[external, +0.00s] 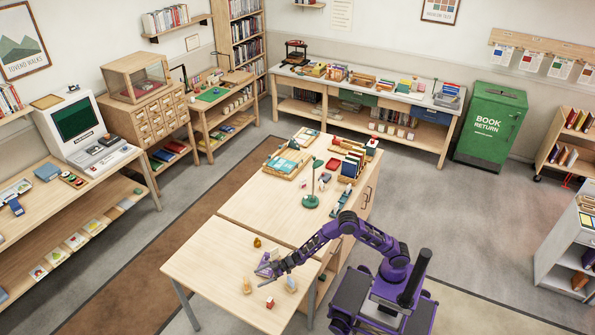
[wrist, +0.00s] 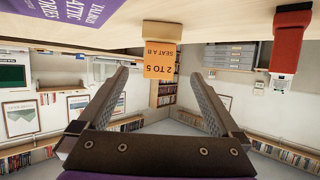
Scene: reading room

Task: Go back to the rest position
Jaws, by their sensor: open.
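My gripper (external: 274,269) is low over the light wooden front table (external: 215,262) in the external view, with my purple arm reaching in from the right. In the wrist view, the two fingers of my gripper (wrist: 160,76) are spread wide with nothing between them. That view is upside down, with the tabletop along the top. A purple item with lettering (wrist: 84,22) is at upper left, and a red item with a white end (wrist: 287,45) is at upper right.
A green lamp (external: 311,201) and book racks are on the longer table behind. Open grey floor (external: 440,215) lies to the right.

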